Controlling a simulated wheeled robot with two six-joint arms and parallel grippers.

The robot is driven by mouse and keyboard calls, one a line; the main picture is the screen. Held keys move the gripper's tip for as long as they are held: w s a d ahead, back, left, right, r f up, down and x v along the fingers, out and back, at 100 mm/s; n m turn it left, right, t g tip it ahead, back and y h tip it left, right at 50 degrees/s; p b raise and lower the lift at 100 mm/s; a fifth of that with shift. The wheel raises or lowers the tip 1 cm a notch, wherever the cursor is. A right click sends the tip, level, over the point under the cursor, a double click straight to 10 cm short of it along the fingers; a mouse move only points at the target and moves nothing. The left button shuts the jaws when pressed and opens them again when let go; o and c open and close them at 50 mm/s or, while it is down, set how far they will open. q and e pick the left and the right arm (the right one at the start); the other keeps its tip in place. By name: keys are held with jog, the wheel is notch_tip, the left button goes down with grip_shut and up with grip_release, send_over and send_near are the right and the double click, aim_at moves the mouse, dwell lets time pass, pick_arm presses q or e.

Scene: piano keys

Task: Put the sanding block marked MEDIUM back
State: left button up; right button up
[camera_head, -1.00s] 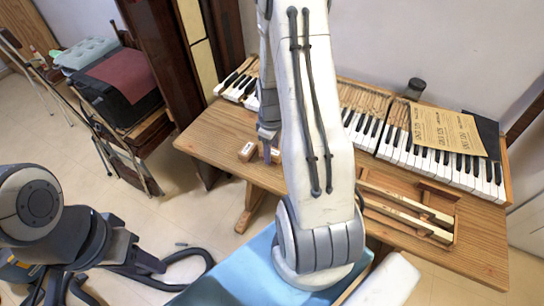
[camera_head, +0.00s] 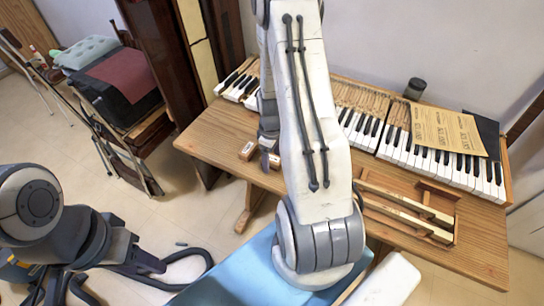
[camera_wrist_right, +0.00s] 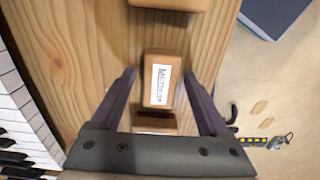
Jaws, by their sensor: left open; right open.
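The sanding block marked MEDIUM (camera_wrist_right: 160,80) is a brown wooden block with a white label, lying on the wooden table. In the right wrist view it sits between the two spread fingers of my right gripper (camera_wrist_right: 160,74), with a gap on each side. One brown block (camera_wrist_right: 170,3) is cut off by the top edge; another (camera_wrist_right: 154,122) is partly hidden behind the gripper body. In the head view my right gripper (camera_head: 268,140) is over the table's left part, beside a small block (camera_head: 248,150). My left gripper (camera_head: 150,264) is low at the left, away from the table.
A wooden rack (camera_head: 410,205) stands front right. A stacked chair (camera_head: 120,90) is at left.

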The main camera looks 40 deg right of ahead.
aim_at(271, 158)
notch_tip(271, 158, up, 12)
jog(key=shift+r, duration=0.25)
jog(key=s+a+r+n, duration=0.1)
jog(key=a+r, duration=0.2)
jog(key=a, duration=0.6)
jog(key=s+a+r+n, duration=0.1)
jog(key=a+r, duration=0.2)
jog(key=a, duration=0.7)
jog(key=s+a+r+y, duration=0.1)
jog(key=s+a+r, duration=0.3)
jog(key=s+a, duration=0.7)
jog(key=s, duration=0.3)
jog(key=shift+s+a+n, duration=0.25)
jog(key=shift+a+n, duration=0.1)
jog(key=shift+n, duration=0.05)
jog(key=shift+r, duration=0.1)
